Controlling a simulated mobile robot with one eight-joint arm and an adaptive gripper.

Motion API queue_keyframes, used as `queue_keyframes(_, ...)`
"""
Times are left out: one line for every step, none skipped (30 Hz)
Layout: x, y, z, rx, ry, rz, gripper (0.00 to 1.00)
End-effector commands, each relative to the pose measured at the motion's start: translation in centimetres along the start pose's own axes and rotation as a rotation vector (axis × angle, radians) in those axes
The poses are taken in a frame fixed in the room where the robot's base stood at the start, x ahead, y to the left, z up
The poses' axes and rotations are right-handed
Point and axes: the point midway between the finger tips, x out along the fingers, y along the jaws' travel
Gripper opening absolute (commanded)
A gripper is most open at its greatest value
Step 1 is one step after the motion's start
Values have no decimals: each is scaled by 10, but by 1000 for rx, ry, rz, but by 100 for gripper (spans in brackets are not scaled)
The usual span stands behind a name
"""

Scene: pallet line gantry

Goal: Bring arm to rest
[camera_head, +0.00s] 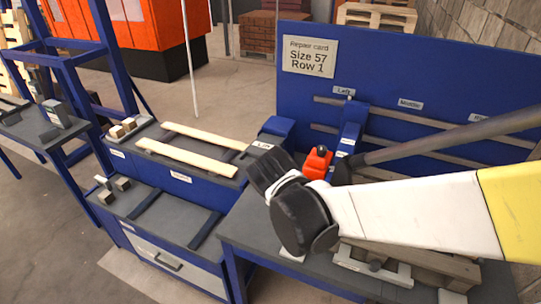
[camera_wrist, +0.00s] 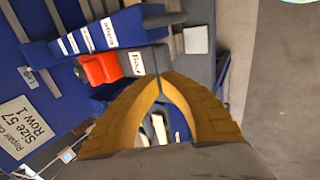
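My arm (camera_head: 420,215), white and yellow, reaches in from the right in the head view. It ends in a black wrist above the blue bench. In the wrist view my gripper (camera_wrist: 160,77) has two yellow fingers whose tips meet. Nothing shows between the tips. In the head view the fingers are not clearly visible behind the wrist. A red-orange object (camera_head: 317,162) stands just beyond the wrist. It also shows in the wrist view (camera_wrist: 98,69), left of the fingertips, apart from them.
A blue panel (camera_head: 420,75) with a repair card (camera_head: 309,57) reading "Size 57 Row 1" rises behind the bench. Pale wooden boards (camera_head: 187,157) lie on the left bench. A wooden pallet (camera_head: 440,262) lies below my arm. Open floor (camera_head: 235,105) shows behind the left bench.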

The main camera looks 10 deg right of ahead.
Motion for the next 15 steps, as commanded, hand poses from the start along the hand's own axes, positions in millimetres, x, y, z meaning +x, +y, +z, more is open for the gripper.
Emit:
queue_keyframes(0, 0, 0, 0, 0, 0, 0)
queue_keyframes(0, 0, 0, 0, 0, 0, 0)
queue_keyframes(0, 0, 0, 0, 0, 0, 0)
queue_keyframes(0, 0, 0, 0, 0, 0, 0)
queue_keyframes(0, 0, 0, 1, 0, 0, 0)
queue_keyframes(0, -1, 1, 7, 2, -2, 0)
queue_keyframes(0, -1, 2, 16, 5, -4, 0)
queue_keyframes(0, -2, 4, 32, 10, -7, 0)
queue_keyframes(-1, -4, 8, 61, 20, -14, 0)
queue_keyframes(-2, -6, 12, 93, 29, -20, 0)
queue_keyframes(-3, -9, 16, 130, 41, -29, 0)
queue_keyframes(-4, -13, 23, 192, 60, -42, 0)
queue_keyframes(-6, -17, 28, 244, 75, -54, 0)
queue_keyframes(-8, -21, 34, 301, 92, -66, 0)
queue_keyframes(-10, -28, 42, 383, 115, -84, 0)
